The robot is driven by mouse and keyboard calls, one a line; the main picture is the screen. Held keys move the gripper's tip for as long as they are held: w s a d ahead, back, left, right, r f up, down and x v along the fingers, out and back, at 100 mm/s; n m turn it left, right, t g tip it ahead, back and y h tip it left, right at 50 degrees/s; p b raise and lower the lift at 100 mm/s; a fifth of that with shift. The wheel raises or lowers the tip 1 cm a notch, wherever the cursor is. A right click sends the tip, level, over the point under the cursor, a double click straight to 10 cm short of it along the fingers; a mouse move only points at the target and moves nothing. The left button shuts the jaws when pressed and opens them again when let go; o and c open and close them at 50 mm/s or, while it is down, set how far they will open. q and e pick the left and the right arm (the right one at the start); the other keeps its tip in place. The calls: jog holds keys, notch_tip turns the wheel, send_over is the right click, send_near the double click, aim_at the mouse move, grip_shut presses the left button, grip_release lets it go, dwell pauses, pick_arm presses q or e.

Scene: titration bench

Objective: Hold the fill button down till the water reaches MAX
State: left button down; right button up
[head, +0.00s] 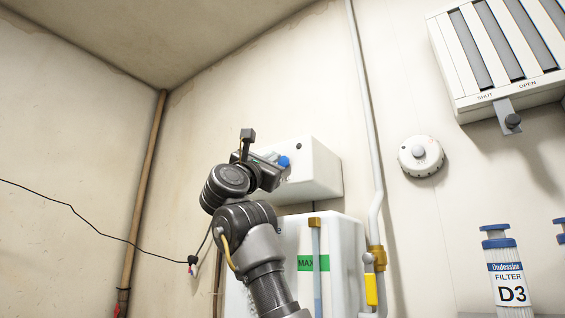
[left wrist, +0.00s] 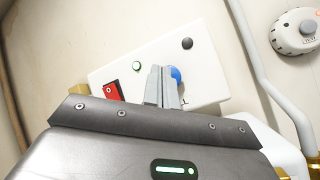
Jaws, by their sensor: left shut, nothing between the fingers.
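The white control box (head: 318,170) is on the wall and carries a round blue button (head: 284,161). In the left wrist view the blue button (left wrist: 176,74) shows just behind and right of my fingertips. My left gripper (head: 273,163) is shut and empty, with its tips at the box front beside the button. I cannot tell whether they touch or press it. The white tank (head: 345,255) below has a green MAX mark (head: 312,263) and an upright sight tube (head: 316,265). The water level is not clear. My right gripper is out of view.
The box also has a red switch (left wrist: 111,91), a green-ringed lamp (left wrist: 136,66) and a black knob (left wrist: 187,43). A pipe with a yellow-handled valve (head: 371,289) runs right of the tank. A dial (head: 420,156), vent (head: 500,55) and filter cartridge (head: 507,275) are further right.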

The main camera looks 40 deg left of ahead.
pick_arm(q)
jog(key=shift+w, duration=0.2)
jog(key=shift+w, duration=0.2)
jog(key=shift+w, duration=0.6)
dwell(7.0)
